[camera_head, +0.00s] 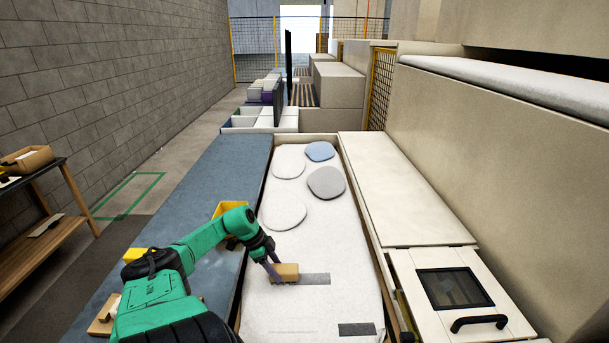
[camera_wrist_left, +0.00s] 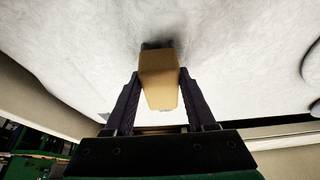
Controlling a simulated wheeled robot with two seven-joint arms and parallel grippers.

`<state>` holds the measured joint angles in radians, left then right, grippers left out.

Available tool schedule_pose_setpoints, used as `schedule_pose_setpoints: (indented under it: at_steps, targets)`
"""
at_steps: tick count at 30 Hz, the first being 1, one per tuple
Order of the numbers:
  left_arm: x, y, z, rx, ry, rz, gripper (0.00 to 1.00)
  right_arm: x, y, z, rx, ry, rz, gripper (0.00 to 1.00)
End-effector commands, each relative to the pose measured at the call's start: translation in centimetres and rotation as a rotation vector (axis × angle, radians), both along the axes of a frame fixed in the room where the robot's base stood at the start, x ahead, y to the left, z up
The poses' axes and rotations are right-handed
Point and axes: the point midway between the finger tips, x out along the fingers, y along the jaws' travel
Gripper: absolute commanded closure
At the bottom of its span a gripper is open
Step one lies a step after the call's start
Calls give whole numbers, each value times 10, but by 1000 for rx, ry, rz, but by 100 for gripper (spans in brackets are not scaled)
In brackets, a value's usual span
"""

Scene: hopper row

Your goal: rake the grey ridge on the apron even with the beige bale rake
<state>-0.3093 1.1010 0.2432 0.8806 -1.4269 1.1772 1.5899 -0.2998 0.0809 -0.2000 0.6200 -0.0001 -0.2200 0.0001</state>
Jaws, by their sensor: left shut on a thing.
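My left gripper (camera_head: 272,268) is shut on the beige bale rake (camera_head: 286,272), a small block, low over the white apron (camera_head: 290,310). In the left wrist view the rake (camera_wrist_left: 160,78) sits between the two dark fingers, with a dark grey patch (camera_wrist_left: 157,45) at its far end. A flat grey strip (camera_head: 316,279) runs right from the rake. A grey rounded mound (camera_head: 326,182) lies farther up the apron; I cannot tell whether this or the strip is the ridge. My right gripper is not in view.
A blue mound (camera_head: 319,151) and pale mounds (camera_head: 284,211) lie farther up the apron. A dark grey rectangle (camera_head: 357,329) is at its near right. A yellow bin (camera_head: 229,211) stands on the blue-grey ledge at left. A cabinet with a black handle (camera_head: 479,323) stands at right.

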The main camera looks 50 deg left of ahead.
Motion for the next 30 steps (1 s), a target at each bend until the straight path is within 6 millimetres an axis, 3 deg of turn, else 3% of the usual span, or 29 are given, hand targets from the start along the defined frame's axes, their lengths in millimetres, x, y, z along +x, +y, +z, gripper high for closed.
schedule_pose_setpoints:
  at_steps: [30]
  targets:
    - [5,-4,-2,0,1,-2,100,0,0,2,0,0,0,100]
